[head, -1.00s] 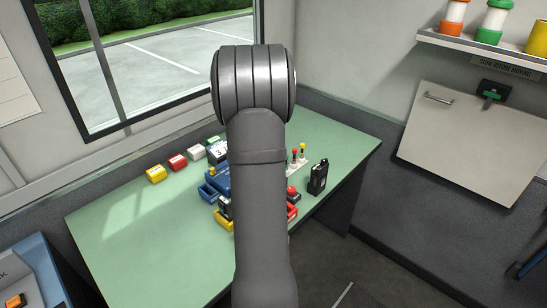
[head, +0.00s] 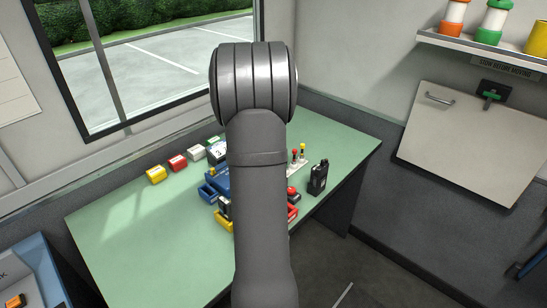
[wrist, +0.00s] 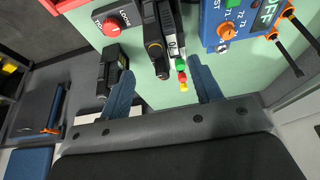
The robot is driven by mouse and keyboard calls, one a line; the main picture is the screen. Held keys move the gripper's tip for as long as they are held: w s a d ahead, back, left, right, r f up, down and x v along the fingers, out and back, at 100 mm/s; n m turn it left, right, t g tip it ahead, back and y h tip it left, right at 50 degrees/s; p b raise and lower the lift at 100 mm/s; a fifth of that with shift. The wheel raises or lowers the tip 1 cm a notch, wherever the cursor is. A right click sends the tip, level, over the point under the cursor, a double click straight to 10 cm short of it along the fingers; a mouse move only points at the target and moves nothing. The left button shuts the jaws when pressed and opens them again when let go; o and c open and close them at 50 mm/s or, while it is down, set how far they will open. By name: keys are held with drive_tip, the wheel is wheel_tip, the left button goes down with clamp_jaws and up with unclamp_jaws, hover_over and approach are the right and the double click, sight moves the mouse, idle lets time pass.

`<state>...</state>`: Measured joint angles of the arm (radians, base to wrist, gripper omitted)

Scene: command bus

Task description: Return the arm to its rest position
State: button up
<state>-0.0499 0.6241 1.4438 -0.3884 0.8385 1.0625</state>
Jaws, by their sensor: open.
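My gripper (wrist: 161,66) shows in the wrist view as two blue fingers, spread apart with nothing held between them. It hangs above the desk. A dark device with a yellow stripe (wrist: 154,45) and a small column of green, red and yellow pieces (wrist: 181,74) show beyond and between the fingers. A black radio-like device (wrist: 108,72) shows beside the left finger. In the head view my grey arm stands in the middle and hides the gripper and part of the green desk (head: 130,240).
A black handheld radio (head: 318,178) stands near the right edge, by small levers (head: 299,157). In the wrist view a blue box (wrist: 226,27) has knobs. The desk's left front is clear.

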drive_tip(key=shift+r, duration=2.5)
wheel_tip(320, 180, down, 7)
drive_tip(key=shift+f, duration=0.1)
drive_tip(key=shift+r, duration=0.2)
drive_tip(key=d+r+n, duration=0.1)
drive_tip(key=d+r, duration=0.2)
drive_tip(key=r, duration=0.7)
drive_tip(key=shift+s+d, duration=0.35)
drive_tip(key=shift+d, duration=0.05)
